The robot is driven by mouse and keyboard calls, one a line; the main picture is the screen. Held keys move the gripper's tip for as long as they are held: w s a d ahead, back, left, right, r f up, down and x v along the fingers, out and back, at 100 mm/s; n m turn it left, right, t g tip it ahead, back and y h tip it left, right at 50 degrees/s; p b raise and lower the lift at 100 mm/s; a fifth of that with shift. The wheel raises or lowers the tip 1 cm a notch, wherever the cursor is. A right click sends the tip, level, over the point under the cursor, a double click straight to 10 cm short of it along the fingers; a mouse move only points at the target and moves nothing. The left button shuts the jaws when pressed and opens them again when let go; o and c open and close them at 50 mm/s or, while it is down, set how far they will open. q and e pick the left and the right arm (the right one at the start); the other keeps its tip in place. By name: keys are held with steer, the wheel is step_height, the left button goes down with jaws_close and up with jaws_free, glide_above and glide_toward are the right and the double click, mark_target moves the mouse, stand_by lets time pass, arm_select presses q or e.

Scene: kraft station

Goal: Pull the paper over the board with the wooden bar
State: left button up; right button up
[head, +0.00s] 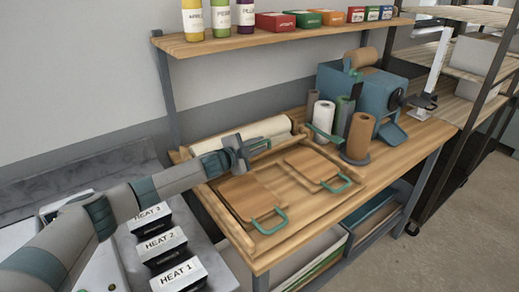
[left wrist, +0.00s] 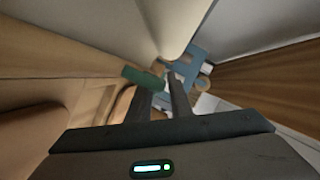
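A pale paper roll (head: 262,130) lies along the back of the wooden table. A wooden bar (head: 287,139) runs in front of it, partly hidden by my gripper. A green handle (head: 259,147) shows beside my left gripper (head: 242,152); a green handle piece also shows by the fingertips in the left wrist view (left wrist: 143,77). My fingers (left wrist: 168,90) look close together with a narrow gap; whether they grip the handle is unclear. Two wooden boards, left (head: 247,195) and right (head: 312,167), lie in front, each with a green loop handle. My right gripper is out of view.
A brown roll (head: 359,136), a white roll (head: 323,117) and a blue machine (head: 362,92) stand at the right back. A shelf with bottles and boxes (head: 275,22) hangs above. HEAT-labelled blocks (head: 177,275) stand at the left.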

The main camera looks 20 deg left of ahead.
arm_select(q)
steer(key=shift+w+d, duration=0.15)
steer(key=shift+w, duration=0.3)
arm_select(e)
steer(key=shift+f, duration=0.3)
arm_select(q)
jaws_close()
steer(key=shift+s+d+f, duration=0.1)
